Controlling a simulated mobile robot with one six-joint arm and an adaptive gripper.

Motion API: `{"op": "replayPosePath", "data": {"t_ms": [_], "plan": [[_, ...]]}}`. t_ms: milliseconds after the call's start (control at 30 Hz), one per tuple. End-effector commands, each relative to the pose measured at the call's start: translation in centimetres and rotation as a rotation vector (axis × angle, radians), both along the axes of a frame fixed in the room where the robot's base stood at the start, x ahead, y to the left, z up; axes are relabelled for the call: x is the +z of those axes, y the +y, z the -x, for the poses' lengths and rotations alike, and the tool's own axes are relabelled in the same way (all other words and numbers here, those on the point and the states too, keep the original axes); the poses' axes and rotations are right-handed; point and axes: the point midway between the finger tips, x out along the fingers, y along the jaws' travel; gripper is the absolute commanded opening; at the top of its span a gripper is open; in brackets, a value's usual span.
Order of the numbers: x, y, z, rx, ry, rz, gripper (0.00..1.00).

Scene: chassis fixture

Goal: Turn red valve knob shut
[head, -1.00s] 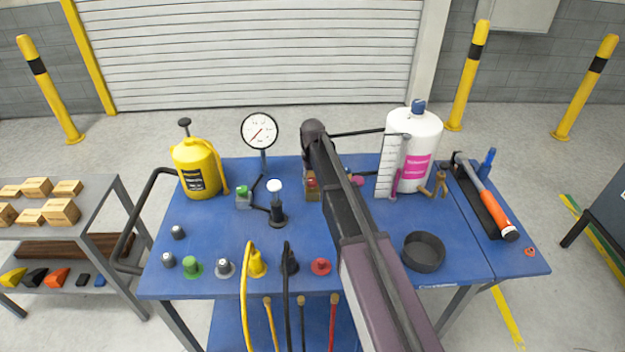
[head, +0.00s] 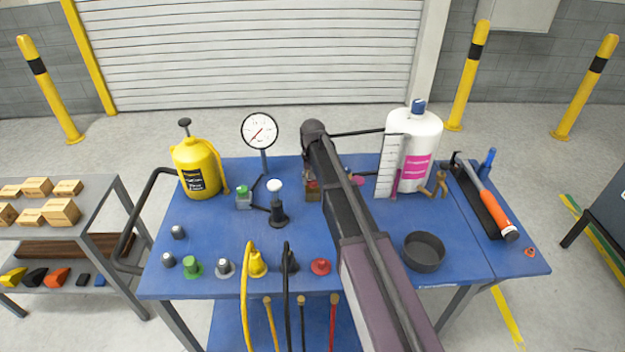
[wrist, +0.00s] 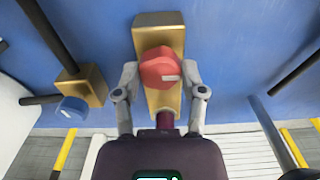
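The red valve knob (wrist: 160,68) sits on a brass block (wrist: 158,28) in the wrist view, with a pale mark on its face. My gripper (wrist: 160,72) has one finger on each side of the knob, and no clear gap shows between fingers and knob. In the head view the red knob (head: 311,184) and its brass block (head: 313,196) are partly hidden by my arm. My gripper is hidden there behind the arm.
A blue knob (wrist: 72,108) on another brass block is at left in the wrist view.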

Motion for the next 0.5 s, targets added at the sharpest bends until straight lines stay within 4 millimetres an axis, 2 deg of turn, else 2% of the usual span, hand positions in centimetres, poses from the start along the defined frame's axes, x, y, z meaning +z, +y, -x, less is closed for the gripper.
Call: {"op": "replayPosePath", "data": {"t_ms": [33, 100, 500], "plan": [[-0.01, -0.09, -0.01, -0.002, 0.000, 0.002, 0.68], [-0.01, -0.08, -0.02, -0.001, 0.000, 0.001, 0.87], [0.00, -0.02, -0.02, 0.001, 0.000, 0.000, 0.87]]}}
